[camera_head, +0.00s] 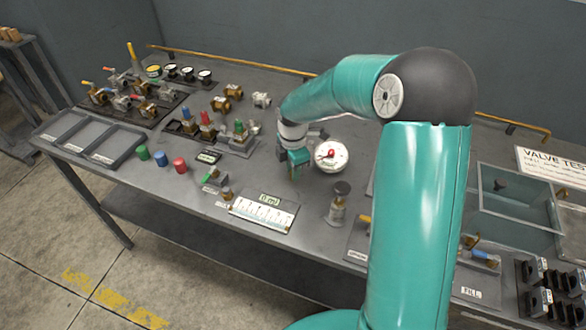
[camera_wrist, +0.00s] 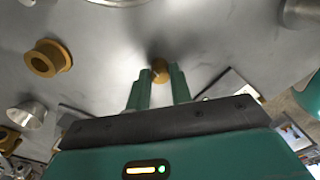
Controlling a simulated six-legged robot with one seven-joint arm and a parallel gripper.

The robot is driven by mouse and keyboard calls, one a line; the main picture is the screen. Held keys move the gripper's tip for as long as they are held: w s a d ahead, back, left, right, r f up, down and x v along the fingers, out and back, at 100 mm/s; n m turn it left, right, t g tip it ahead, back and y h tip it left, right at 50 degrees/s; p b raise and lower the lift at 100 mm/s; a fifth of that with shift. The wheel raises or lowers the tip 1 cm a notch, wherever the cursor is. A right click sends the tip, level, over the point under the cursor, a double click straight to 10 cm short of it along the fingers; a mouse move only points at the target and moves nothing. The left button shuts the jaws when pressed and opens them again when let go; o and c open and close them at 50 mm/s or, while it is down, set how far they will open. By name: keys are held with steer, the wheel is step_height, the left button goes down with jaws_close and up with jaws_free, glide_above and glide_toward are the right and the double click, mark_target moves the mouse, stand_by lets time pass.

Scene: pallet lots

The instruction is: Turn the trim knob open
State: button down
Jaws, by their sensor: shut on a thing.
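In the head view the knob is hidden by my gripper. No label naming it is readable.
A panel with a numbered scale (camera_head: 263,213) lies in front. Colour-topped valves (camera_head: 207,125) stand to the left. In the wrist view, a brass flanged part (camera_wrist: 47,58) and a silver cylinder (camera_wrist: 28,116) are at left.

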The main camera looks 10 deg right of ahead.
steer(key=c, duration=1.3)
jaws_free()
steer(key=shift+o, duration=0.2)
steer(key=shift+r, duration=0.1)
step_height(320, 180, up, 14)
